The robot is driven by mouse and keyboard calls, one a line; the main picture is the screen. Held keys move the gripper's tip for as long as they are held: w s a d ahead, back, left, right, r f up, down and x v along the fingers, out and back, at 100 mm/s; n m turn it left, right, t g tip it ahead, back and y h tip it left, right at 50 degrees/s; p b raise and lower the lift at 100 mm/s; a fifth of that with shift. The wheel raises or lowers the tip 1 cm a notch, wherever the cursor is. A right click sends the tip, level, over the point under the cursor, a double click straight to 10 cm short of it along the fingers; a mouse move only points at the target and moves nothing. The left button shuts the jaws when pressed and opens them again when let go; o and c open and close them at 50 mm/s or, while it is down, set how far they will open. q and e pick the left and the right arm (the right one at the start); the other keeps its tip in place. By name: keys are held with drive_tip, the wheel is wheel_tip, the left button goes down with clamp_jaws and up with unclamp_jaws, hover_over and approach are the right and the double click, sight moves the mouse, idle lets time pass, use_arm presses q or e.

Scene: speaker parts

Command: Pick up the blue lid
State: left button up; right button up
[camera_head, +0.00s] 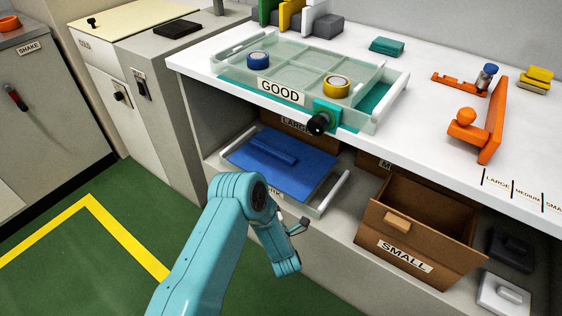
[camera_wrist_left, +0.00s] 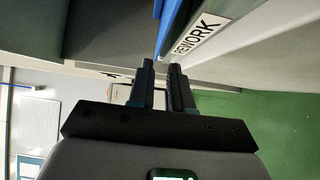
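The blue lid (camera_head: 305,172) is a flat blue plate with a raised bar handle. It lies on a pale tray (camera_head: 327,199) on the lower shelf. A blue edge, likely the lid's, also shows at the top of the left wrist view (camera_wrist_left: 170,25), beside a REWORK label. My left arm reaches in from below in the head view, its wrist in front of the tray; its fingertips are not clear there. In the left wrist view my left gripper (camera_wrist_left: 161,68) has a narrow gap between its fingers, with nothing visibly held. My right gripper is not in view.
Above the shelf, a clear GOOD tray (camera_head: 236,75) holds a blue ring and a yellow ring on the white worktop. An open brown SMALL drawer (camera_head: 400,245) stands right of the tray. An orange fixture (camera_head: 493,125) is on the worktop. Green floor lies left.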

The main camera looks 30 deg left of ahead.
use_arm(q)
drive_tip(key=b+x, duration=0.2)
drive_tip(key=x, duration=0.5)
drive_tip(key=shift+w+a+f, duration=0.15)
drive_tip(key=shift+w+a, duration=0.05)
drive_tip(key=shift+w, duration=0.2)
drive_tip(key=shift+w+a, duration=0.3)
drive_tip(key=shift+c, duration=0.3)
clamp_jaws()
